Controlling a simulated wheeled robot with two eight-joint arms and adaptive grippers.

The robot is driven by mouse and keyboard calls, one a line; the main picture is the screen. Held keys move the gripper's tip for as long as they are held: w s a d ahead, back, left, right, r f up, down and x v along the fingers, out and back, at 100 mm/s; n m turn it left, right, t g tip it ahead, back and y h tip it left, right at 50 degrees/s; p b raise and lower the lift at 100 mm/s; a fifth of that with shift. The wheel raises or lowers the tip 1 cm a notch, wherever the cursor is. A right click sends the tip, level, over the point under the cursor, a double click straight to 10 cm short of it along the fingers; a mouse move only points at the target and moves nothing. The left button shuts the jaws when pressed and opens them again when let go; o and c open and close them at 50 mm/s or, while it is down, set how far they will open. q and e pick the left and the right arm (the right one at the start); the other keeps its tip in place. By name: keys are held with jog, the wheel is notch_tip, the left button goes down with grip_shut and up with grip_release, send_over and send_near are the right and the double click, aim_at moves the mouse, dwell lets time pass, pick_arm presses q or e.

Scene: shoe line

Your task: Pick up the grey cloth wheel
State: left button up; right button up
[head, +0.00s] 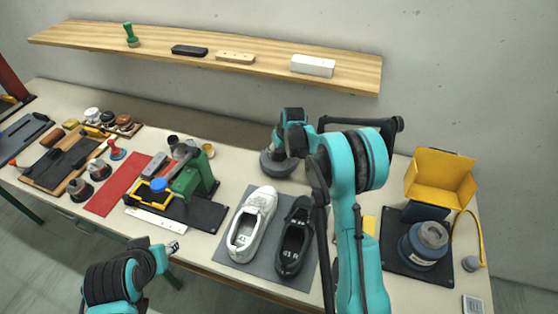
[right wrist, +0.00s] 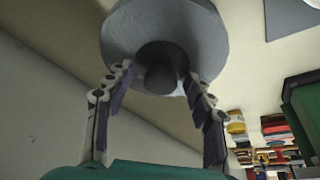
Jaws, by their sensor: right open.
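The grey cloth wheel (head: 272,165) lies on the back of the bench, partly hidden by my right gripper (head: 284,147) above it. In the right wrist view the wheel (right wrist: 205,35) is a broad grey disc with a dark round knob in its middle. My right gripper (right wrist: 158,77) is open, with its two fingers on either side of the knob. I cannot tell whether they touch it. My left gripper (head: 172,248) is low at the left, over the bench's front edge; its jaws are too small to read.
A white shoe (head: 252,222) and a black shoe (head: 294,240) stand on a grey mat in front of the wheel. A green machine (head: 190,177) is left. A yellow bin (head: 440,178) and a blue round-bodied machine (head: 424,245) are right. A wooden shelf (head: 270,68) runs above.

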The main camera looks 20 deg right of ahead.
grip_shut()
jog(key=shift+r, duration=0.15)
